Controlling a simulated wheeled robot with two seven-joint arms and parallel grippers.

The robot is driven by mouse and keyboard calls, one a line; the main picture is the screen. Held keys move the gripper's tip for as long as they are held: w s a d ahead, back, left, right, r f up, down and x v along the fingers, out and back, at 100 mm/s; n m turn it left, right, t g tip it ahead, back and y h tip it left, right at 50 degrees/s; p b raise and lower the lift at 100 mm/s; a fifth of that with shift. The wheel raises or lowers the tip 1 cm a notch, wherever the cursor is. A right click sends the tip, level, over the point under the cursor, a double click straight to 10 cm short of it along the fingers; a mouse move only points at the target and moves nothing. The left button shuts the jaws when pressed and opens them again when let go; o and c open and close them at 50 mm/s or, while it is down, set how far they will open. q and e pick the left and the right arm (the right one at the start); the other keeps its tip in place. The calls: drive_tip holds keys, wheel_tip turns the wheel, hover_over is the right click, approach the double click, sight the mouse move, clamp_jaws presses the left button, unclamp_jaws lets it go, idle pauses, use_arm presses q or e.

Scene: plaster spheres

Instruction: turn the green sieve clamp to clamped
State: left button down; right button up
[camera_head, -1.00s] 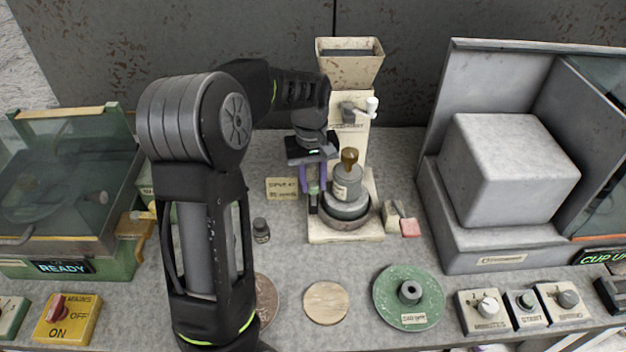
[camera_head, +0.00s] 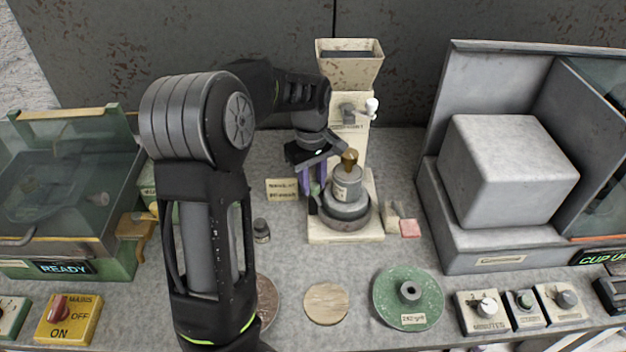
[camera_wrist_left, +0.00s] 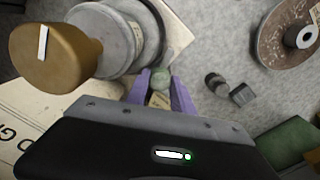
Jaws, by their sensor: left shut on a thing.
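The green sieve clamp (camera_head: 315,189) is a small pale green knob at the left side of the grey round sieve pot (camera_head: 346,205), on the cream stand. My left gripper (camera_head: 314,183) reaches down from above with its purple fingers shut on the clamp. In the left wrist view the green clamp (camera_wrist_left: 160,77) shows between the tips of the purple fingers, beside the grey pot (camera_wrist_left: 105,40). The fingers partly hide the clamp, and I cannot read its position. My right gripper is not in view.
A brown knob (camera_head: 349,158) tops the pot close to my gripper. A cream hopper (camera_head: 349,66) rises behind. A small dark weight (camera_head: 261,230) stands to the left. A green disc (camera_head: 408,297) and a wooden disc (camera_head: 326,303) lie in front. A grey cabinet (camera_head: 470,235) stands right.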

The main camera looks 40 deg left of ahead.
sight(313, 185)
use_arm(q)
drive_tip(key=n+p, duration=0.1)
drive_tip(key=n, duration=0.4)
drive_tip(key=shift+n, duration=0.3)
drive_tip(key=n+p, duration=0.2)
drive_tip(key=n, duration=0.2)
drive_tip(key=shift+r, duration=0.1)
drive_tip(key=shift+n+p, duration=0.4)
drive_tip(key=shift+n, duration=0.9)
drive_tip(key=c, duration=1.4)
unclamp_jaws()
drive_tip(key=shift+o, duration=0.2)
wheel_tip(313, 185, up, 7)
drive_tip(key=shift+d+f+b, duration=0.1)
drive_tip(key=shift+b, duration=0.5)
drive_tip(key=shift+s+r, duration=0.1)
drive_tip(key=shift+r, duration=0.3)
